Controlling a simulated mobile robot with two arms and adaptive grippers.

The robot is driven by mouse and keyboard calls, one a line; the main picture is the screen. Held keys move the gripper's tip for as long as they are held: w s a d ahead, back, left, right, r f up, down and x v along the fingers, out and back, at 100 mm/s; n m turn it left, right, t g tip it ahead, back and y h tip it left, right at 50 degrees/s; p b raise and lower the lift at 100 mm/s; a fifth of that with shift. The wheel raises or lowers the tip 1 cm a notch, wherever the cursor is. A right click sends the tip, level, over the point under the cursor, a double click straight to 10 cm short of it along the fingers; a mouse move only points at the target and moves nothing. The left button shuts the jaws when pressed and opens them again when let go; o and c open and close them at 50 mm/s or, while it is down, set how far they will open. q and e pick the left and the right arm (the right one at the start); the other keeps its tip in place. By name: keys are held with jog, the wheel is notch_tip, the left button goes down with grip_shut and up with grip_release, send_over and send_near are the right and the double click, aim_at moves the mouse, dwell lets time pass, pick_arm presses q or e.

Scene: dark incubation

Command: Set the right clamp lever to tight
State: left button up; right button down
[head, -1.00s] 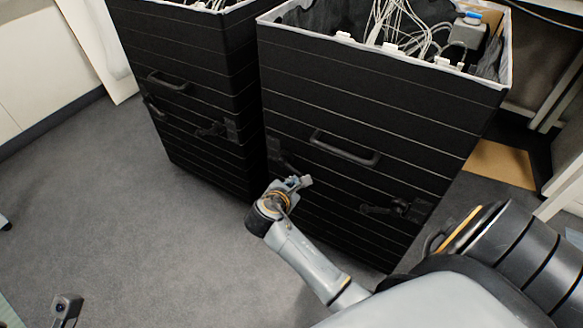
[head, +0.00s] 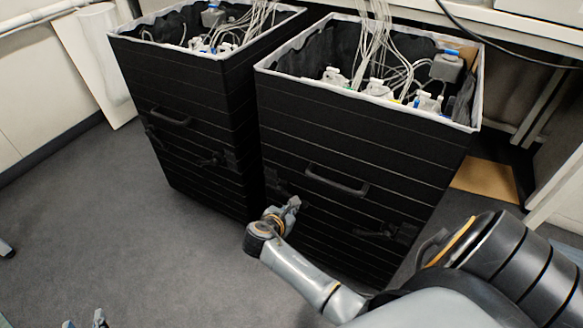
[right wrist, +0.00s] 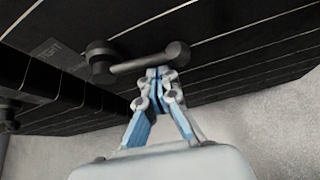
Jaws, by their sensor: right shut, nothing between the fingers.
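Two black ribbed boxes stand side by side, and the right box (head: 330,150) carries two dark levers on its front. Its right lever (head: 390,233) lies roughly level, clear of both grippers. Its left lever (head: 273,183) is partly hidden by my right gripper (head: 291,205). In the right wrist view, a dark lever (right wrist: 138,65) lies nearly level, pivot at left, knob at right. My right gripper (right wrist: 160,78) is shut and empty, tips at the lever's underside; I cannot tell if they touch. A TIGHT label (right wrist: 45,48) is left of the pivot. My left gripper (head: 84,321) is open, cut by the lower edge.
The left box (head: 195,110) stands close beside, with levers and a handle on its front. A handle (head: 336,180) sits above the right box's levers. Cables and plugs (head: 375,75) fill the box tops.

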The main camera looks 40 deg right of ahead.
pick_arm(q)
jog(key=s+a+f+g+y+p, duration=0.1)
jog(key=s+a+f+g+p, duration=0.2)
jog(key=s+g, duration=0.3)
jog(key=s+a+f+g+y+p, duration=0.2)
jog(key=s+f+g, duration=0.2)
jog(key=s, duration=0.5)
notch_tip(320, 180, down, 21)
jog(key=s+g+p, duration=0.1)
jog(key=p, duration=0.5)
jog(key=shift+r, duration=0.15)
pick_arm(e)
jog(key=shift+w+r+n+g+h, duration=0.15)
jog(key=shift+r+n+g+h, duration=0.65)
jog(key=shift+r+n+g, duration=1.1)
pick_arm(q)
jog(key=shift+s, duration=0.15)
pick_arm(e)
jog(key=shift+r, duration=0.1)
jog(key=shift+a, duration=0.1)
